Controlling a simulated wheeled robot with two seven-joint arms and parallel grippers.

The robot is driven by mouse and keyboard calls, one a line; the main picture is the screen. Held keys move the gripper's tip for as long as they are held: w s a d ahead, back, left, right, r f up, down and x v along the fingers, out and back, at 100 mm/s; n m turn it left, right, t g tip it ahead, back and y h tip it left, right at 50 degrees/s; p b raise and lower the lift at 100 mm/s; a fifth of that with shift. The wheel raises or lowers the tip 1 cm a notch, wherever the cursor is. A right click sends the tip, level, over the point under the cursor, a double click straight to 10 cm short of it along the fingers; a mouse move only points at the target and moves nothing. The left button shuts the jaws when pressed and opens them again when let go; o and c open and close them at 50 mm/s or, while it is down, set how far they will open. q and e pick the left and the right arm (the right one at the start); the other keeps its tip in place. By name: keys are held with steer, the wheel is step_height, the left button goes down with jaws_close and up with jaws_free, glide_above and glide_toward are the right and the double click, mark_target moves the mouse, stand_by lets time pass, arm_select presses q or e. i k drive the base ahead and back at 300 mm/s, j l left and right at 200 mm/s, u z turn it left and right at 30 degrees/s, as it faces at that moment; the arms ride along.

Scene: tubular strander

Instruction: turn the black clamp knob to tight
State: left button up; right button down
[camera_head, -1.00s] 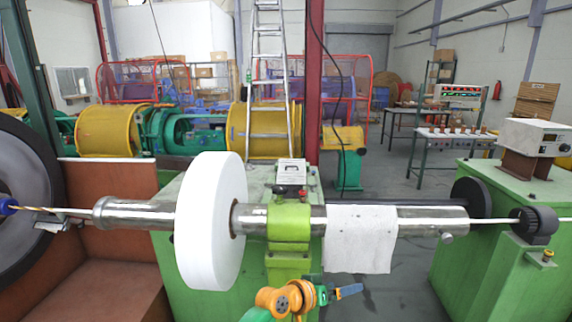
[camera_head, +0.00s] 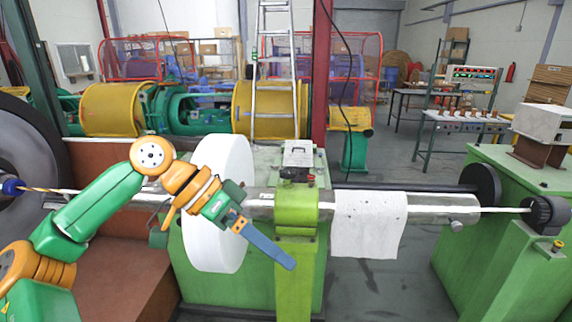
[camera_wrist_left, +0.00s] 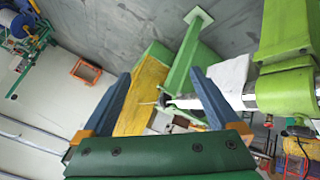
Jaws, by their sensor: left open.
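A green clamp block (camera_head: 296,210) sits around the steel shaft (camera_head: 260,205). On its top is a small dark knob with red parts (camera_head: 294,175), too small to read its setting. A black ribbed knob (camera_head: 545,215) is at the far right of the rod. My left gripper (camera_head: 265,243) is in front of the shaft, its blue finger pointing down and right across the clamp block's lower left. In the left wrist view the gripper (camera_wrist_left: 161,74) is open and empty, its fingers apart. The green clamp (camera_wrist_left: 288,85) is to their right. My right gripper is out of view.
A white disc (camera_head: 215,245) is on the shaft behind my left arm. A white cloth (camera_head: 367,225) hangs over the shaft right of the clamp. A green cabinet (camera_head: 490,235) stands at right. The floor between the machines is clear.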

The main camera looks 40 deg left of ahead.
mark_target(287, 174)
steer(key=i+j, duration=1.15)
